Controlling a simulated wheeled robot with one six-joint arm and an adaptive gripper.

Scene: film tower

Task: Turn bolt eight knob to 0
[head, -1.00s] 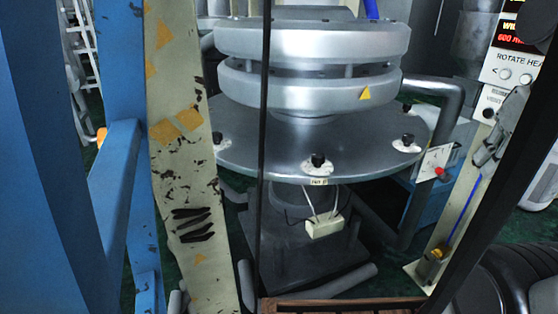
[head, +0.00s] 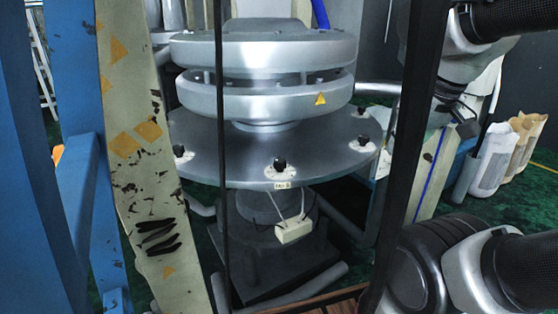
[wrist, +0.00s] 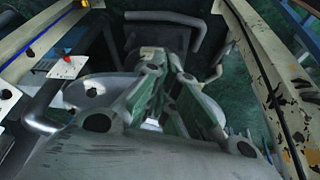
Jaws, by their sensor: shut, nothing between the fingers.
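A round metal plate (head: 225,172) carries black knobs on white bases around its rim. The front knob (head: 281,165) stands above a small label (head: 282,186) whose text is too small to read for certain. Another knob (head: 364,140) is at the right rim and one (head: 179,151) at the left. In the wrist view my gripper (wrist: 166,72) is shut and empty, its fingers together. In the head view my arm comes in from the upper right, partly behind a dark post, and its end is right of the plate, apart from the knobs.
Thick metal discs (head: 262,95) with a yellow triangle sit above the plate. Dark posts (head: 405,150) and a worn cream beam (head: 145,150) stand in front. A white box (head: 294,231) hangs below the plate. White containers (head: 490,160) stand at right. A red button (wrist: 67,59) shows in the wrist view.

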